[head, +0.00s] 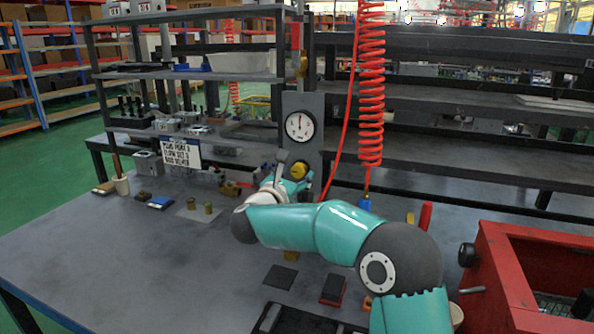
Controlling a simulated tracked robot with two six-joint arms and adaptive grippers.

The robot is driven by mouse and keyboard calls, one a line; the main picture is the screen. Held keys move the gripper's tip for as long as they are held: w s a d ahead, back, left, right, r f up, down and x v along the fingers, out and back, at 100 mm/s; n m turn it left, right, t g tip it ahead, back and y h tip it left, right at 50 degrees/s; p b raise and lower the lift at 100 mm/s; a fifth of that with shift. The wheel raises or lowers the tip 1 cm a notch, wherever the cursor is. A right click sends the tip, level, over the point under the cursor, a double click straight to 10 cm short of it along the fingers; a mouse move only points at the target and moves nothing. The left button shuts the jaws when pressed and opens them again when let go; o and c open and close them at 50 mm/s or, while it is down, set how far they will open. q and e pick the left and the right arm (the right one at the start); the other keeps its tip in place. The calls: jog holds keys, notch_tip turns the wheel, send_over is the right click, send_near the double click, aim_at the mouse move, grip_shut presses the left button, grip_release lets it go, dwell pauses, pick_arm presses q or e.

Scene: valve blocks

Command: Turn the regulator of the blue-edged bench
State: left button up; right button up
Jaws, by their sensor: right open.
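The regulator is a grey upright panel (292,110) with a round white gauge (299,126) and a yellow knob (299,170) below it. It stands at the back of the blue-edged bench (95,262). My right arm reaches across the bench from the lower right. My right gripper (287,168) is open just in front of and left of the knob, partly hidden behind my own wrist. I cannot tell whether a finger touches the knob. My left gripper is not in view.
A red coiled hose (371,90) hangs right of the panel. A red box (530,270) stands at the right. A white sign (180,153), valve blocks and small brass parts (207,207) sit at the left. The front left of the bench top is clear.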

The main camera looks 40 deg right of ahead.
jog(key=shift+w+d, duration=0.15)
jog(key=shift+d, duration=0.15)
